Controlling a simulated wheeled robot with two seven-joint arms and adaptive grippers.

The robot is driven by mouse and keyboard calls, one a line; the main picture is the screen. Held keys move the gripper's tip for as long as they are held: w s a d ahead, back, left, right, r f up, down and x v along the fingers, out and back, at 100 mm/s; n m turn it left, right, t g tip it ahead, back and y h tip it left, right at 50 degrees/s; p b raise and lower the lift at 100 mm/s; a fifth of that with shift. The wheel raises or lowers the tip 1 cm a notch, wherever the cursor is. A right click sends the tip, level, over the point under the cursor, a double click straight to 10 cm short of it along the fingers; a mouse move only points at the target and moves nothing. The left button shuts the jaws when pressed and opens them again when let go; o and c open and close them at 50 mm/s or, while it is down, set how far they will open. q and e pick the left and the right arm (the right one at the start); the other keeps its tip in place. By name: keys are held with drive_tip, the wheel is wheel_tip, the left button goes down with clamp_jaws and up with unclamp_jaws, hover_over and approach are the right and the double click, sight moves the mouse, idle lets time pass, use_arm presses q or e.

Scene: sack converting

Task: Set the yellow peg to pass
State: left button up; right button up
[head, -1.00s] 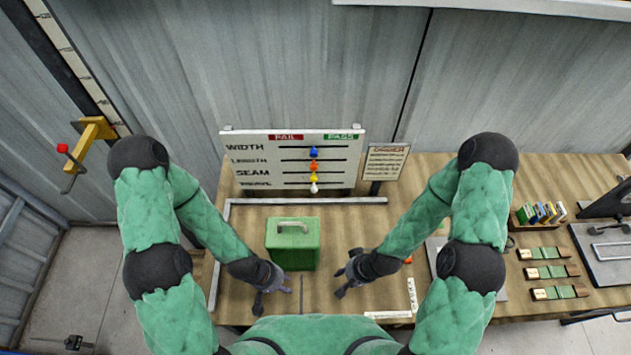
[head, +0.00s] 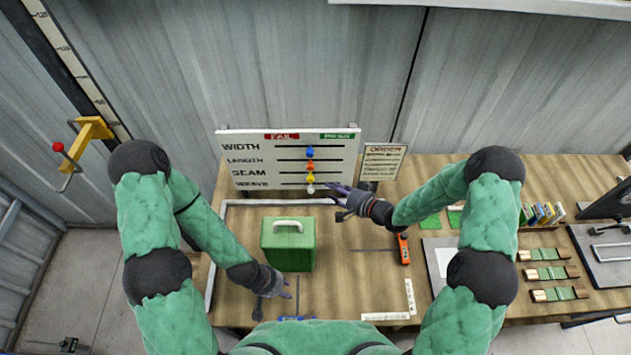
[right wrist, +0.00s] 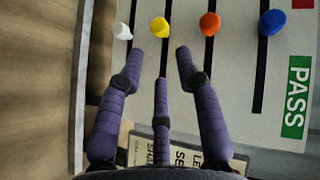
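The white board (head: 230,165) stands at the back of the bench, with a red FAIL label (head: 282,136) left and a green PASS label (head: 337,136) right. The yellow peg (head: 310,179) sits about mid-slot in the SEAM row, between the orange peg (head: 310,167) above and the white peg (head: 311,189) below. The blue peg (head: 310,152) is at the top. My right gripper (head: 337,200) is open and empty at the board's lower right. In the right wrist view, the yellow peg (right wrist: 160,27) lies just beyond its spread fingertips, apart from them. My left gripper (head: 272,297) is open and empty.
A green box (head: 288,245) with a pale handle stands before the board. An order sign (head: 382,163) stands right of it. An orange tool (head: 403,249) lies on the bench, and a blue item (head: 296,318) lies at the front edge. Bench surface around the box is mostly clear.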

sight(313, 180)
drive_tip(key=p+x, duration=0.1)
drive_tip(key=x, duration=0.8)
drive_tip(key=shift+a, duration=0.1)
clamp_jaws()
